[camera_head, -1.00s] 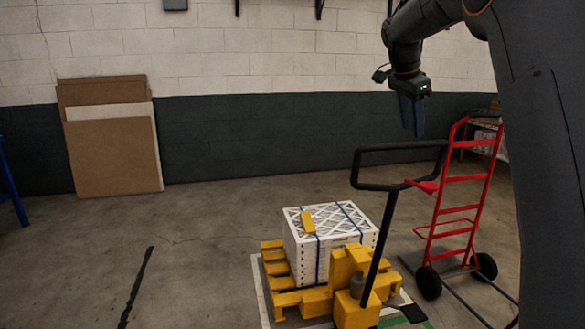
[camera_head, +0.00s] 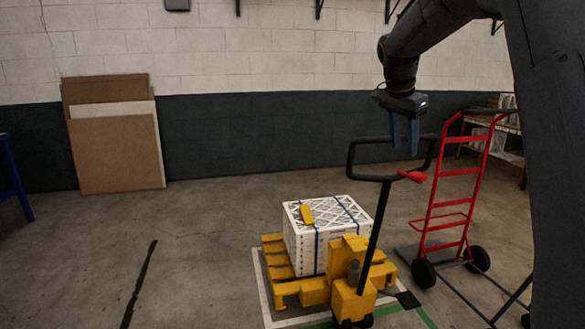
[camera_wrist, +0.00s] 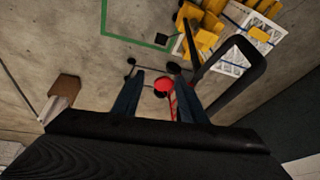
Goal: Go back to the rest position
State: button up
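My gripper (camera_head: 404,146) hangs at the upper right of the head view, fingers pointing down, in front of the dark wall band. Its two blue fingers stand apart with nothing between them. In the wrist view the open gripper (camera_wrist: 159,75) also shows, with the floor and part of a red hand truck (camera_wrist: 165,90) beyond its fingers. A white boxed filter stack (camera_head: 325,235) with blue straps sits on a yellow pallet (camera_head: 285,288), and a yellow object (camera_head: 306,214) lies on top of it. My gripper is above and to the right of the stack, apart from it.
A yellow pallet truck (camera_head: 350,300) with a black loop handle (camera_head: 352,160) stands at the pallet, the handle near my gripper in the picture. The red hand truck (camera_head: 440,205) is right of it. Brown boards (camera_head: 115,150) lean on the wall. The left floor is mostly clear.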

jog(key=s+a+f+n+y, duration=0.1)
jog(key=s+a+f+n, duration=0.2)
jog(key=s+f, duration=0.5)
jog(key=s+a+f+n+g+y, duration=0.1)
jog(key=s+a+f+n, duration=0.3)
jog(key=s+f, duration=0.5)
jog(key=s+a+f+n+g+y, duration=0.1)
jog(key=s+a+f+n, duration=0.3)
jog(key=s, duration=1.5)
notch_tip(320, 180, down, 4)
jog(key=shift+s+a+f+n, duration=0.15)
jog(key=shift+f+n, duration=0.05)
jog(key=shift+n, duration=0.8)
